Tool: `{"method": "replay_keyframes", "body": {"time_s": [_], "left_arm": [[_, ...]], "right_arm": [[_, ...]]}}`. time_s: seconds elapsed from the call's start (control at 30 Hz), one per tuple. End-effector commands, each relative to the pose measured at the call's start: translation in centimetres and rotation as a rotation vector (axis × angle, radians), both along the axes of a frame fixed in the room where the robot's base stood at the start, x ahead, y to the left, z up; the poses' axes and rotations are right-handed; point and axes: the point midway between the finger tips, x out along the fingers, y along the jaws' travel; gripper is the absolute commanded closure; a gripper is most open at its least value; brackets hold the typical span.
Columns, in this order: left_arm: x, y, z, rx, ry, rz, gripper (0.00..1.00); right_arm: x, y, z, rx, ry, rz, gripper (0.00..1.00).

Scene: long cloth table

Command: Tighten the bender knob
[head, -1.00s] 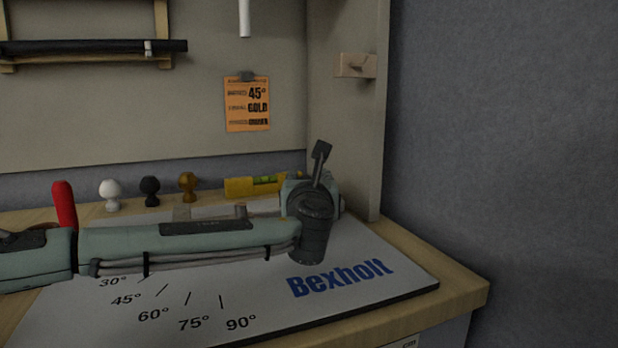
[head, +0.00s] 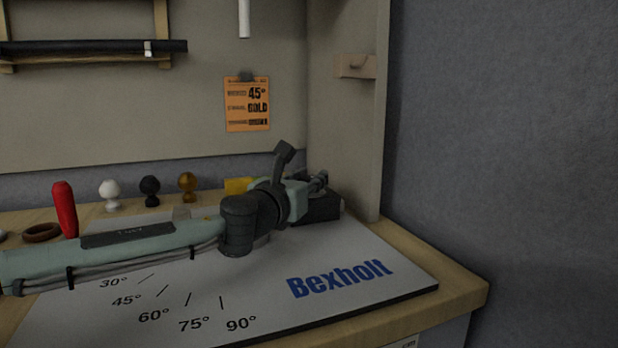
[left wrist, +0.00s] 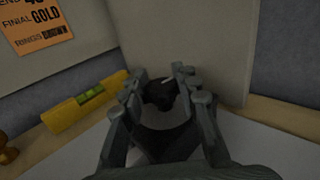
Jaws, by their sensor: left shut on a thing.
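My left gripper (head: 317,183) is at the back right of the white board, beside a dark block (head: 320,208), which looks like part of the bender. In the left wrist view its fingers (left wrist: 160,82) are on both sides of a black knob (left wrist: 160,94), and it is shut on that knob. The arm and gripper hide most of the bender in the head view, so how tight the knob is cannot be told. My right gripper is not in view.
A white board (head: 345,310) with angle marks covers the table. A yellow level (head: 238,185) and white, black and gold finials (head: 187,186) stand along the back. A red handle (head: 64,208) is at left. The wall panel rises close behind the gripper.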

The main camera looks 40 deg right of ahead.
Motion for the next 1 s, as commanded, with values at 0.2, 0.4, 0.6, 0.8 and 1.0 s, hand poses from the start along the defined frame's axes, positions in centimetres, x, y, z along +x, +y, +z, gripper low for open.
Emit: {"method": "replay_keyframes", "body": {"time_s": [0.2, 0.4, 0.6, 0.8, 1.0], "left_arm": [[0.0, 0.0, 0.1, -0.001, 0.000, 0.001, 0.99], [0.0, 0.0, 0.0, 0.000, 0.000, 0.002, 0.48], [0.0, 0.0, 0.0, 0.000, 0.000, 0.002, 0.47], [-0.3, 0.7, 0.0, 0.000, 0.000, 0.001, 0.47], [-2.3, 3.7, 0.0, 0.001, -0.001, 0.000, 0.47]], "right_arm": [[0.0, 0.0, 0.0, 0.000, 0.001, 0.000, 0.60], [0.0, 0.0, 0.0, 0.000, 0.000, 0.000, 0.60], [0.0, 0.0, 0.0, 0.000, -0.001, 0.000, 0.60], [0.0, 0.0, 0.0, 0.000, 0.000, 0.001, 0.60], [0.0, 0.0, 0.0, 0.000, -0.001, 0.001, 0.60]]}}
